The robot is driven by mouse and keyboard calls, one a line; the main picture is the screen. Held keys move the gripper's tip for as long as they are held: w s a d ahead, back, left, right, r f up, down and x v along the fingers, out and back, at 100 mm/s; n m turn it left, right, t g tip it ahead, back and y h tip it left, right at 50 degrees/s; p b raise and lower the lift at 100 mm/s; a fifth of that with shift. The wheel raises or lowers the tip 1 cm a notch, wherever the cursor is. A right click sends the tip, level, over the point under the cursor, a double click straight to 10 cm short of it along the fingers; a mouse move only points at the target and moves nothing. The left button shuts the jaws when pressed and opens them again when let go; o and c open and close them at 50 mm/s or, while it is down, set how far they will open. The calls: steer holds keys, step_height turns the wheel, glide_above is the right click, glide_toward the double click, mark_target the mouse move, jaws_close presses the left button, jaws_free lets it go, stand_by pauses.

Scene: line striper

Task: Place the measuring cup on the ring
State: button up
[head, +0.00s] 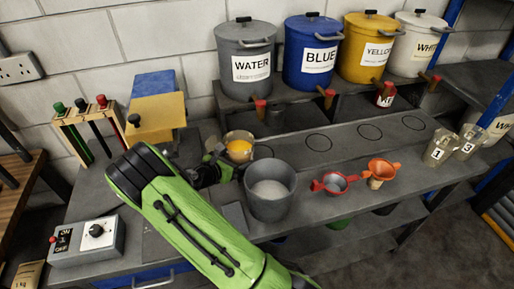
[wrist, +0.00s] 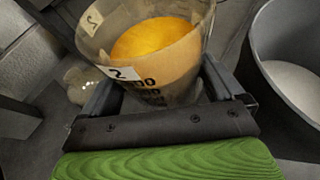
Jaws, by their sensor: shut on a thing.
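The measuring cup (head: 239,147) is clear, labelled 2, with yellow-orange contents. It shows upright or nearly so, and large, in the wrist view (wrist: 155,48). My gripper (head: 218,160) is shut on it, with one finger on each side of the cup in the wrist view (wrist: 160,98). Several thin dark rings are drawn on the grey bench below the taps. One ring (head: 272,153) is just right of the cup and partly hidden. Others lie farther right: a middle ring (head: 318,151) and a ring (head: 370,138) beyond it. I cannot tell whether the cup touches the bench.
A grey bucket (head: 270,208) with pale contents stands right of my gripper. A red clamp-like cup (head: 334,183), an orange funnel (head: 381,170) and cups 1 (head: 439,148) and 3 (head: 468,141) stand farther right. Lidded paint buckets (head: 312,50) with taps overhang the back.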

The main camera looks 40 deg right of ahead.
step_height(320, 180, down, 3)
steer(key=d, duration=0.3)
steer(key=w+d, duration=0.1)
steer(key=d, duration=0.2)
steer(key=w+d, duration=0.1)
steer(key=d, duration=0.2)
steer(key=shift+r, duration=0.1)
steer(key=x, duration=0.4)
steer(key=shift+r, duration=0.3)
steer(key=shift+f, duration=0.1)
